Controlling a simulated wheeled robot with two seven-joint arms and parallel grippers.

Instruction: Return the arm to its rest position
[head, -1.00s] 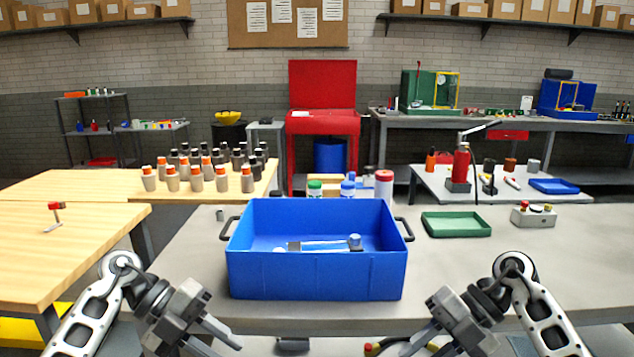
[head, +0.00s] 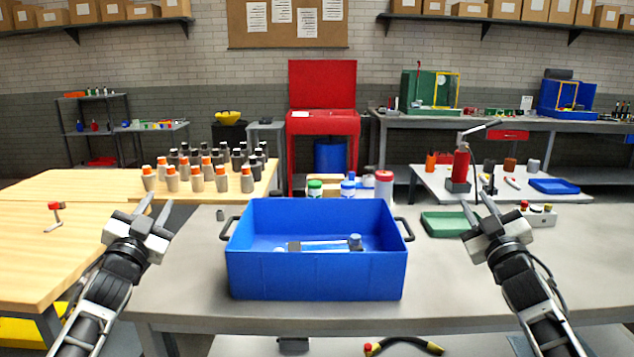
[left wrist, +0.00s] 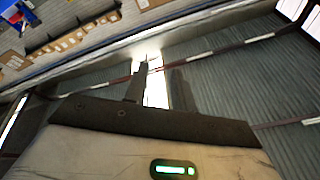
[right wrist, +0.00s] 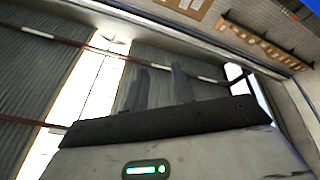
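My left gripper (head: 155,212) is raised at the left of the head view, left of the blue bin, with its fingers pointing up and apart. Its fingers also show in the left wrist view (left wrist: 153,85), with a gap between them and nothing held. My right gripper (head: 478,213) is raised at the right of the bin, fingers up and apart, in front of the green tray. In the right wrist view its fingers (right wrist: 158,88) are separated and empty. Both grippers are clear of the bin.
The blue bin (head: 315,275) stands on the grey table (head: 190,280) with a metal part (head: 320,245) inside. A green tray (head: 440,225) and a button box (head: 543,215) sit to the right. Bottles (head: 384,185) stand behind the bin. A wooden table (head: 60,260) is at left.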

